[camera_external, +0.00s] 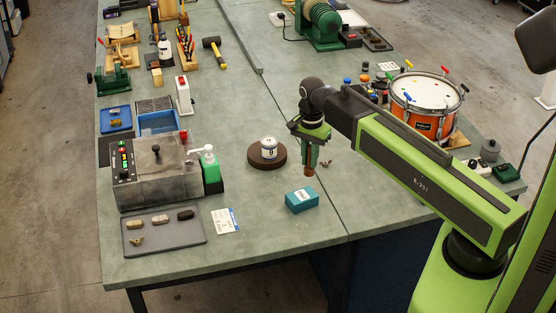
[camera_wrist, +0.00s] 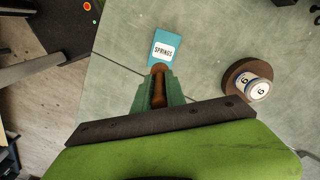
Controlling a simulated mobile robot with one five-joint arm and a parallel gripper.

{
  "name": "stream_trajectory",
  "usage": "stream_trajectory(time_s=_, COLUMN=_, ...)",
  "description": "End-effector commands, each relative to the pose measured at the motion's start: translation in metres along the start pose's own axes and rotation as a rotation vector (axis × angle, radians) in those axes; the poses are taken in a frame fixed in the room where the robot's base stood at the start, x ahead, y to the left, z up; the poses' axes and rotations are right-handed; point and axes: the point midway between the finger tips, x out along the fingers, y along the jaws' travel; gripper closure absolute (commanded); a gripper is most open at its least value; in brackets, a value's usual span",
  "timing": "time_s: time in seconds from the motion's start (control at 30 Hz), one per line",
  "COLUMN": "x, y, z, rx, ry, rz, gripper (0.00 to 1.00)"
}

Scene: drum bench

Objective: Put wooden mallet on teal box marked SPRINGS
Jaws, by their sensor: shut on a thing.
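My gripper (camera_external: 311,148) is shut on a brown wooden piece, the wooden mallet (camera_external: 310,166), and holds it above the bench. In the wrist view the mallet (camera_wrist: 158,88) shows between the green jaws (camera_wrist: 158,95); most of it is hidden by them. The teal box marked SPRINGS (camera_external: 302,201) sits on the bench near the front edge, below and slightly left of the gripper in the external view. In the wrist view the teal box (camera_wrist: 165,47) lies just beyond the jaw tips, its white label facing up. Its top is bare.
A round brown stand (camera_external: 267,164) with a white tin (camera_external: 268,147) on it stands close to the box. A green bottle (camera_external: 210,170), a grey machine (camera_external: 158,170) and a grey tray (camera_external: 163,235) are further left. An orange drum (camera_external: 423,125) stands at right. Bench around the box is clear.

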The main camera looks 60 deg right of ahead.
Motion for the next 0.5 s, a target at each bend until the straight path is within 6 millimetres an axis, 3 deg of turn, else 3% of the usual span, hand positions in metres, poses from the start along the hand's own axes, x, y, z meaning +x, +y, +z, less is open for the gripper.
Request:
stream_trajectory(time_s=0.03, x=-0.012, y=0.022, z=-0.006, rx=0.0, ry=0.0, rz=0.0, gripper=1.0)
stream_trajectory(time_s=0.2, x=-0.03, y=0.067, z=-0.037, rx=0.051, ry=0.0, rz=0.0, gripper=1.0)
stream_trajectory(time_s=0.33, x=-0.035, y=0.077, z=-0.054, rx=0.087, ry=0.0, rz=0.0, gripper=1.0)
stream_trajectory(time_s=0.5, x=-0.03, y=0.075, z=-0.055, rx=0.092, ry=0.0, rz=0.0, gripper=1.0)
